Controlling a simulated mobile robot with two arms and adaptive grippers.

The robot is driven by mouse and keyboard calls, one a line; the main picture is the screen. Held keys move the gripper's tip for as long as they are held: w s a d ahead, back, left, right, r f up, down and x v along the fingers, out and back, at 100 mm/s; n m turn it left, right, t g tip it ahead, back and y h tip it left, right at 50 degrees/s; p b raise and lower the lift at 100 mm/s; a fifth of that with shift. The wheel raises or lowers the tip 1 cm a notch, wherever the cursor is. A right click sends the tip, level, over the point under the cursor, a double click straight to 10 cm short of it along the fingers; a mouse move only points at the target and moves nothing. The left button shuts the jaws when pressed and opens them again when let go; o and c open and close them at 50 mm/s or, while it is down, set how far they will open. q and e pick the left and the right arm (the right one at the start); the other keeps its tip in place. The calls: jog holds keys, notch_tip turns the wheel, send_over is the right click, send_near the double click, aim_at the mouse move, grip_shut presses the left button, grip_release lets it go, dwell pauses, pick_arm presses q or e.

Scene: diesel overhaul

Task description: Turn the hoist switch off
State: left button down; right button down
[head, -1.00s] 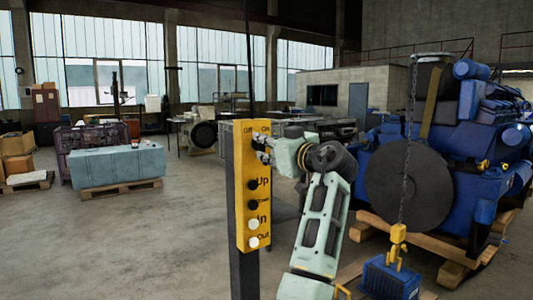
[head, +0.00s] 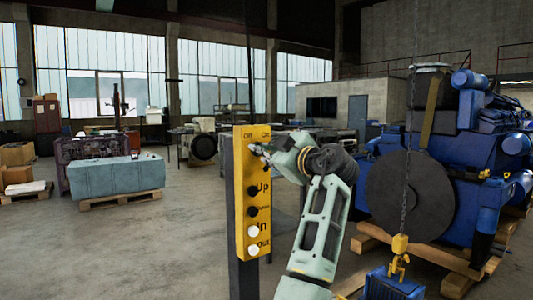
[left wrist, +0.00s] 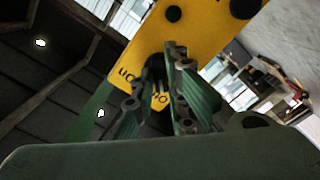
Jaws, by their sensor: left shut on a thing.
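The yellow hoist control panel (head: 240,200) stands on a dark post (head: 243,272), with Off and On marked at its top and Up, In and Out lower down. My left gripper (head: 257,150) reaches the top of the panel from the right, just under the Off and On marks. In the left wrist view its fingers (left wrist: 160,85) are closed around the dark hoist switch (left wrist: 155,70), between the two marks. The fingers hide most of the switch, so I cannot tell its exact position. My right gripper is not in view.
A chain with a yellow hook (head: 400,245) hangs at the right over a blue ribbed block (head: 392,284). A large blue engine (head: 440,180) rests on wooden beams behind. A grey-blue crate (head: 115,178) stands on a pallet at the left. The floor between is clear.

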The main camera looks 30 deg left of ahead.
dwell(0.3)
pick_arm(q)
jog(key=c, duration=1.8)
grip_release()
jog(key=shift+o, duration=0.2)
jog(key=v, duration=1.2)
jog(key=shift+f, duration=0.1)
